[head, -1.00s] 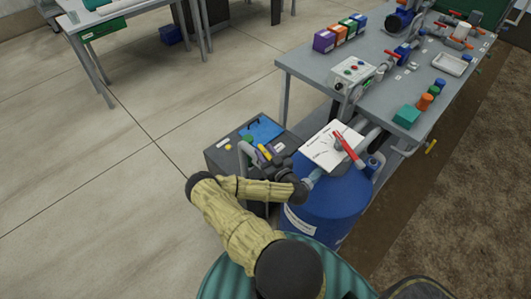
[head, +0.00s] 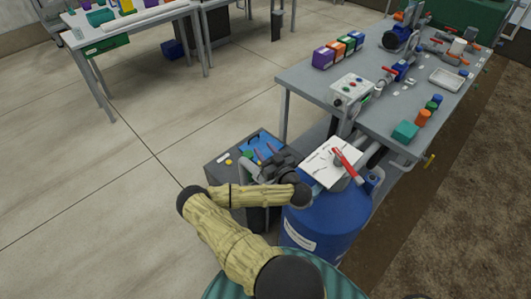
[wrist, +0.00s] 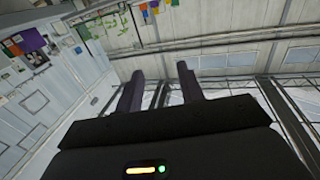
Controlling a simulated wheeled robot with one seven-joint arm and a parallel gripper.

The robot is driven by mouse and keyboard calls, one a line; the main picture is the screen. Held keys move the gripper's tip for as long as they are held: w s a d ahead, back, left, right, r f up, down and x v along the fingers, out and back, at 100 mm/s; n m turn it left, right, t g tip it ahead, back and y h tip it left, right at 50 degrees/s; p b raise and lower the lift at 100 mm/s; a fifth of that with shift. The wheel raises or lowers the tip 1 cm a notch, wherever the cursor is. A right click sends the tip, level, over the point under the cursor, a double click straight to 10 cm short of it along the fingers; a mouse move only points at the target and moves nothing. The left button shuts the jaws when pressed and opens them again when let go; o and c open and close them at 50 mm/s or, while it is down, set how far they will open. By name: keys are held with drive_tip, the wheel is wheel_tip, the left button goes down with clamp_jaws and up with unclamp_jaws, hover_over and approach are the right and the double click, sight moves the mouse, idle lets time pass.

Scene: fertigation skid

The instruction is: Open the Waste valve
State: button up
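A red valve handle (head: 347,163) sits over a white placard (head: 331,160) on top of the blue drum (head: 322,222). The placard's print is too small to read, so I cannot tell whether this is the Waste valve. More red handles (head: 390,71) show on the pipework of the bench. My gripper (wrist: 160,78) has its two dark fingers apart with nothing between them in the wrist view. That view faces the walls and roof, with no valve in it. In the head view my gripper is left of the drum's handle, apart from it, its fingertips hard to make out.
A dark box (head: 228,160) with a blue top stands left of the drum, close to my arm. The grey bench (head: 310,77) carries coloured boxes (head: 323,58), a control box (head: 352,88) and a white tray (head: 447,79). Open floor lies to the left.

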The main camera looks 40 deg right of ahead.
drive_tip(key=s+d+r+m+g+h, duration=0.1)
drive_tip(key=d+r+m+g+h, duration=0.1)
drive_tip(key=d+m+g+h, duration=0.55)
drive_tip(key=a+r+g+y, duration=0.2)
drive_tip(key=a+g+y, duration=0.35)
drive_tip(key=a, duration=1.55)
drive_tip(key=s+a+r+n+g+y, duration=0.1)
drive_tip(key=s+a+r+n+y, duration=0.1)
drive_tip(key=s+a+r+n, duration=0.2)
drive_tip(key=s+a+r+n+g+y, duration=0.1)
drive_tip(key=s+a+r+n, duration=0.4)
drive_tip(key=a, duration=0.6)
wheel_tip(320, 180, up, 3)
drive_tip(key=shift+s+a+f+y, duration=0.1)
drive_tip(key=shift+s+a+y, duration=0.15)
drive_tip(key=shift+s+y, duration=0.8)
